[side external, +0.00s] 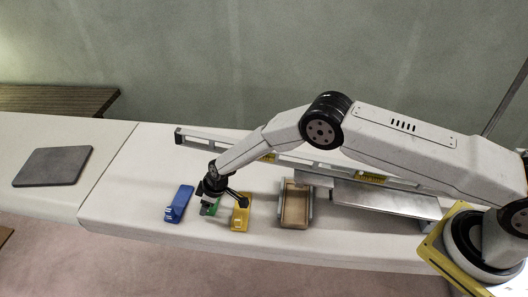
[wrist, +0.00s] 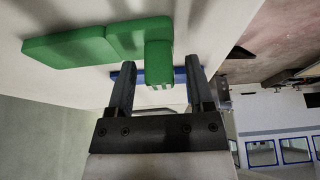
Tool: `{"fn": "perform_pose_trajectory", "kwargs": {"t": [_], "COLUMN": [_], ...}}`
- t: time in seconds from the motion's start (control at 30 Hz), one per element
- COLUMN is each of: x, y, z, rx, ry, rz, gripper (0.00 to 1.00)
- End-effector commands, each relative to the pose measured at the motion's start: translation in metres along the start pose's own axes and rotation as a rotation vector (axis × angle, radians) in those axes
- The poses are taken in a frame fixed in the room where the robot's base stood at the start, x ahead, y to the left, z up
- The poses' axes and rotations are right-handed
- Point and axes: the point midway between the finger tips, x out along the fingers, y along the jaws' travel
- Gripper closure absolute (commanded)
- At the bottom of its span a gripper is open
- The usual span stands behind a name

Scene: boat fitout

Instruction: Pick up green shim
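The green shim (wrist: 100,43) is a stepped green piece lying on the white surface; in the wrist view it is large, with a raised block at its right end. In the side external view only a small part of the green shim (side external: 214,209) shows beside my gripper (side external: 206,205), which is low over it. In the wrist view my gripper (wrist: 160,68) is open, its two fingers apart. The shim's raised end appears between the fingertips, with gaps on both sides. I cannot tell how far the tips are from the shim.
A blue piece (side external: 179,203) lies left of my gripper; a blue part (wrist: 180,75) also shows behind the fingers in the wrist view. A tan tray (side external: 295,223) is farther right. A grey pad (side external: 53,166) lies far left.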

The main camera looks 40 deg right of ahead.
Motion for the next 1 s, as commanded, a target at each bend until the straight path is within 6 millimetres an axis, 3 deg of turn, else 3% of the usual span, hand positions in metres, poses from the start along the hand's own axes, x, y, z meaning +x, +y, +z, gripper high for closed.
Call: {"fn": "perform_pose_trajectory", "kwargs": {"t": [0.03, 0.1, 0.2, 0.67, 1.0], "x": [0.000, 0.000, 0.000, -0.003, -0.026], "y": [0.000, 0.000, 0.000, 0.000, 0.000], "z": [0.000, 0.000, 0.000, -0.002, -0.012], "rx": [0.000, 0.000, 0.000, 0.000, -0.001], "ry": [0.000, 0.000, 0.000, 0.002, 0.003], "rz": [0.000, 0.000, 0.000, 0.001, 0.000], "gripper": [0.52, 0.74, 1.00, 1.00, 1.00]}}
